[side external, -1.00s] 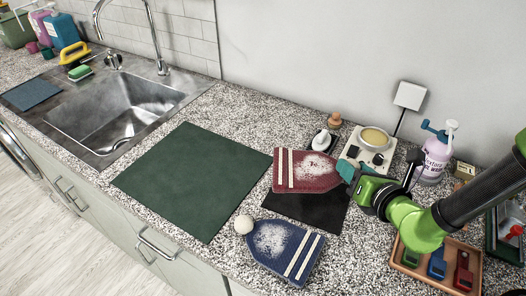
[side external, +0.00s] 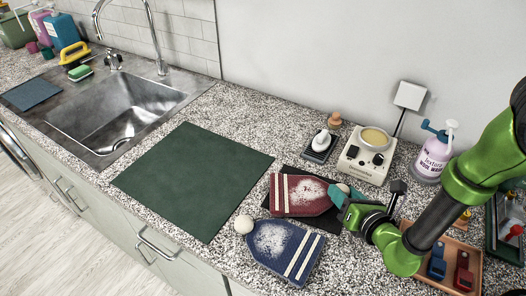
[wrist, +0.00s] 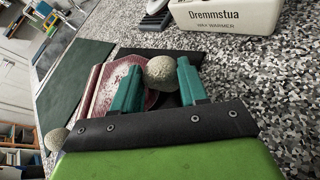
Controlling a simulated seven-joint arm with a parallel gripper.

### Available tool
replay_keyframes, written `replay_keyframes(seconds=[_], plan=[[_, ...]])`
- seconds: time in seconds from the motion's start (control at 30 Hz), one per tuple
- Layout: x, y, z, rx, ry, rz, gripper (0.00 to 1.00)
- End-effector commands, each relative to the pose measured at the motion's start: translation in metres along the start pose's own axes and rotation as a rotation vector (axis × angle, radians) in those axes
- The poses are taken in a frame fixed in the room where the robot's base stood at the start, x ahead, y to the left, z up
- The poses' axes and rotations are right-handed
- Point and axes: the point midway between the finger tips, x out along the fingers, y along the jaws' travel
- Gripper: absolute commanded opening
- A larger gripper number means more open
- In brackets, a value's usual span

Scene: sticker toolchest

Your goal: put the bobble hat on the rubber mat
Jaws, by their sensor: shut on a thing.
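A dark red bobble hat (side external: 298,196) with two pale stripes and white speckles lies flat over a black mat (side external: 327,221), at or just above its surface; I cannot tell if it touches. My gripper (side external: 341,194) is at the hat's right end. In the wrist view, the teal fingers of my gripper (wrist: 158,78) are shut on the hat's pale round bobble (wrist: 161,72). A large dark green mat (side external: 195,180) lies flat and empty to the left. I cannot tell from texture which mat is rubber.
A blue bobble hat (side external: 288,252) lies in front of the black mat. Behind stand a wax warmer (side external: 366,157), a small dark device (side external: 320,145) and a spray bottle (side external: 433,157). A wooden tray (side external: 451,258) is at right, a sink (side external: 125,110) at far left.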

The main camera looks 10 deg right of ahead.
Motion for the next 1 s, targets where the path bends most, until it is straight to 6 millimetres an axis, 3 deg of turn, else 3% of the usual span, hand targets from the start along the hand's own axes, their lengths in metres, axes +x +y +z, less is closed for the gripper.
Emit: replay_keyframes(seconds=[0.07, 0.1, 0.27, 0.57, 1.0], plan=[[0.001, -0.001, -0.002, 0.000, 0.000, 0.000, 0.00], [0.001, -0.001, -0.003, -0.001, 0.001, -0.001, 0.44], [0.001, -0.001, -0.002, -0.001, 0.001, -0.001, 0.69], [0.000, -0.001, 0.001, 0.000, 0.000, -0.002, 0.69], [-0.065, 0.001, 0.000, -0.001, 0.002, 0.002, 0.69]])
